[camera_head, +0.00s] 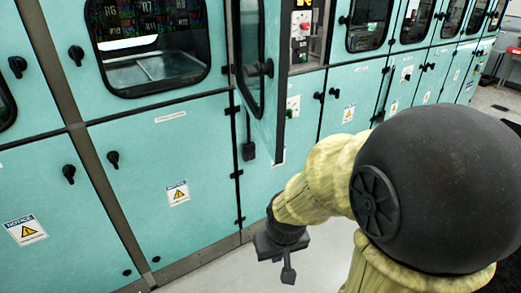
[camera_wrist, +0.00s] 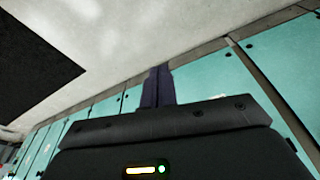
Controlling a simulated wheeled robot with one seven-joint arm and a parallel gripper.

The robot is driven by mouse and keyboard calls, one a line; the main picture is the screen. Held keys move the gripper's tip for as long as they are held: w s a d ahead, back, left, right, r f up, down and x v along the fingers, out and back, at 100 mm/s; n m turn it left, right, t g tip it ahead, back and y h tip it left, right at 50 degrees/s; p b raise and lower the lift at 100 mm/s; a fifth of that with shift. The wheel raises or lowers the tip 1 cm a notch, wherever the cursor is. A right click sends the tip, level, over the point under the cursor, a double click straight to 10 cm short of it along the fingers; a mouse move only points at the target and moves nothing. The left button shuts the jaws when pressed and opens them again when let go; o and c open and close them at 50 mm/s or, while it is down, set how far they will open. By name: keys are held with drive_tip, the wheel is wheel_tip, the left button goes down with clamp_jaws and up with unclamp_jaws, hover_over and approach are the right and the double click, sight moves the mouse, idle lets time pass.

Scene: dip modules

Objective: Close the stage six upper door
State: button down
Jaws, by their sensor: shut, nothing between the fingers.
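One upper door (camera_head: 268,112) stands swung open in the head view, a teal panel with a dark window, seen nearly edge-on. I cannot read a stage number on it. A black handle (camera_head: 262,69) shows on it. To the right of the door the opened bay (camera_head: 302,30) shows red and dark controls inside. My gripper (camera_head: 287,274) is low in front of the cabinets, below and apart from the open door. Its fingers show in the wrist view (camera_wrist: 158,86), together and empty, with floor and teal lower panels beyond. The open door cannot be made out in the wrist view.
A closed windowed upper door (camera_head: 150,45) is left of the open one. Closed lower doors (camera_head: 150,170) with black knobs and notice labels run below. More teal cabinets (camera_head: 415,60) continue right. Pale floor (camera_head: 330,250) lies clear between the cabinets and my arm.

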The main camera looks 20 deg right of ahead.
drive_tip(key=w+a+r+n+g+h+p, duration=0.1)
drive_tip(key=w+a+r+n+h+p, duration=0.2)
drive_tip(key=w+r+n+p, duration=0.2)
drive_tip(key=w+a+r+n+h+p, duration=0.3)
drive_tip(key=w+a+r+n+p, duration=0.1)
drive_tip(key=r+p, duration=0.8)
drive_tip(key=w+a+r+n+g+h+p, duration=0.1)
drive_tip(key=w+a+r+n+h+p, duration=0.2)
drive_tip(key=w+r+n+p, duration=0.4)
wheel_tip(320, 180, up, 2)
drive_tip(key=a+n+p, duration=0.1)
drive_tip(key=p, duration=0.2)
drive_tip(key=shift+n+g, duration=0.3)
drive_tip(key=shift+s+f, duration=0.1)
drive_tip(key=d+r+p+x, duration=0.2)
drive_tip(key=p+x, duration=0.3)
drive_tip(key=x, duration=0.7)
drive_tip(key=shift+d+f+p, duration=0.2)
drive_tip(key=shift+d+p, duration=0.05)
drive_tip(key=shift+p, duration=0.05)
drive_tip(key=shift+d, duration=0.15)
